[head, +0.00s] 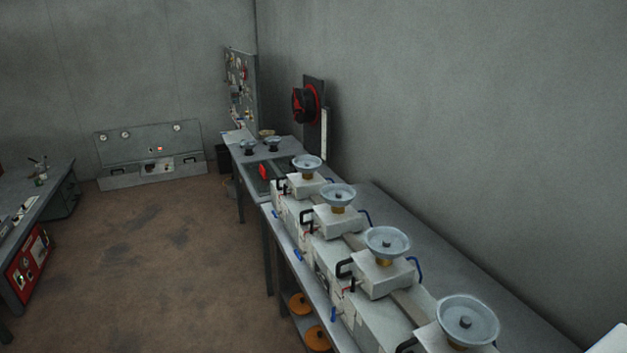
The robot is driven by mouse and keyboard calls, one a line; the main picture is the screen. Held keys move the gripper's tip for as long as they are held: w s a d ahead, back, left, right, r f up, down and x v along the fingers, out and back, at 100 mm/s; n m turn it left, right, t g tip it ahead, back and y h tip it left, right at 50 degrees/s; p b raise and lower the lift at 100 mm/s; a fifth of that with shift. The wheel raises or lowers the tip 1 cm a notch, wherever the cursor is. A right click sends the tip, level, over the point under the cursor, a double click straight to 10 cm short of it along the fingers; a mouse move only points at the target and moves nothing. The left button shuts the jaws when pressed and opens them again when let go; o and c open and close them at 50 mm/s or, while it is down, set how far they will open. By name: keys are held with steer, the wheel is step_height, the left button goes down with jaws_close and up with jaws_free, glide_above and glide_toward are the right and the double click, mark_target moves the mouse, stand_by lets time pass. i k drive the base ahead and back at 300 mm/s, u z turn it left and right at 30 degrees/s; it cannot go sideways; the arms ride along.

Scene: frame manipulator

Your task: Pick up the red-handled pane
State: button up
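A small red part (264,172) stands at the left edge of the far table, just beyond the row of white boxes. A dark flat surface lies next to it, partly hidden behind the nearest box. I cannot tell if these two are the red-handled pane. My gripper is not in view.
A long bench (450,262) along the right wall carries several white boxes with pale round dishes on top. A grey panel (150,155) leans on the back wall. A black and red round device (307,103) stands by the right wall. A desk (62,180) is at left. The brown floor (170,260) between is clear.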

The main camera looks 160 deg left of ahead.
mark_target(261, 172)
steer(key=u, duration=0.25)
steer(key=i, duration=0.3)
steer(key=u, duration=0.4)
steer(key=k, duration=0.15)
steer(key=u, duration=2.6)
steer(key=k, duration=0.15)
steer(key=u, duration=1.55)
